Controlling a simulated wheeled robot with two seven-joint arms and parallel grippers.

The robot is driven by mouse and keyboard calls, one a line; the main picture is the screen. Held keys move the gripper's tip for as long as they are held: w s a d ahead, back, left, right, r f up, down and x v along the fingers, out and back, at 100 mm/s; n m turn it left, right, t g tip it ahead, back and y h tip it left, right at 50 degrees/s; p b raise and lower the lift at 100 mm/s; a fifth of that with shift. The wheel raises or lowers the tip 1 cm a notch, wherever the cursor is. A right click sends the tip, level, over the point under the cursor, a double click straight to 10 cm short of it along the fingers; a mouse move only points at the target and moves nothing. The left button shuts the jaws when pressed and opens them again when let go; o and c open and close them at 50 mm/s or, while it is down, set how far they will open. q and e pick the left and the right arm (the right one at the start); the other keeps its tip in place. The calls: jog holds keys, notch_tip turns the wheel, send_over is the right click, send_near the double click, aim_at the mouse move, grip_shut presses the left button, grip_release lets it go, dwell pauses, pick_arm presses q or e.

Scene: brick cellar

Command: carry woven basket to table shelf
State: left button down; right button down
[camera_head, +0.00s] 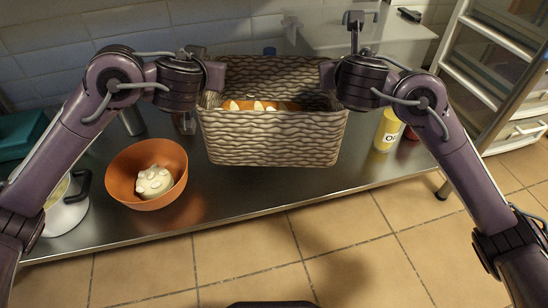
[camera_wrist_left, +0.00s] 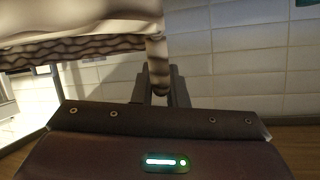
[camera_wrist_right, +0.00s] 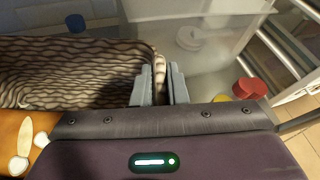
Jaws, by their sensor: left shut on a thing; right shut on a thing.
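The woven basket (camera_head: 272,138) is a grey-brown rectangular box, held upright between my two arms above the metal table (camera_head: 240,205). Some orange and white contents show inside it. My left gripper (camera_head: 215,75) is shut on its left side wall; the basket's edge between the fingers also shows in the left wrist view (camera_wrist_left: 156,70). My right gripper (camera_head: 332,75) is shut on its right side wall, and the fingers on the edge show in the right wrist view (camera_wrist_right: 160,85). The basket hides the table area behind it. I cannot make out a separate table shelf.
An orange bowl (camera_head: 125,160) with a white object (camera_head: 154,182) stands left of the basket. A white appliance (camera_head: 68,212) stands farther left. A yellow bottle (camera_head: 387,130) and a red item (camera_head: 411,133) stand at right. A drawer rack (camera_head: 500,75) is far right. The front floor is clear.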

aim_at(209, 94)
pick_arm(q)
jog(key=shift+d+f, duration=0.15)
pick_arm(e)
jog(key=shift+f, duration=0.2)
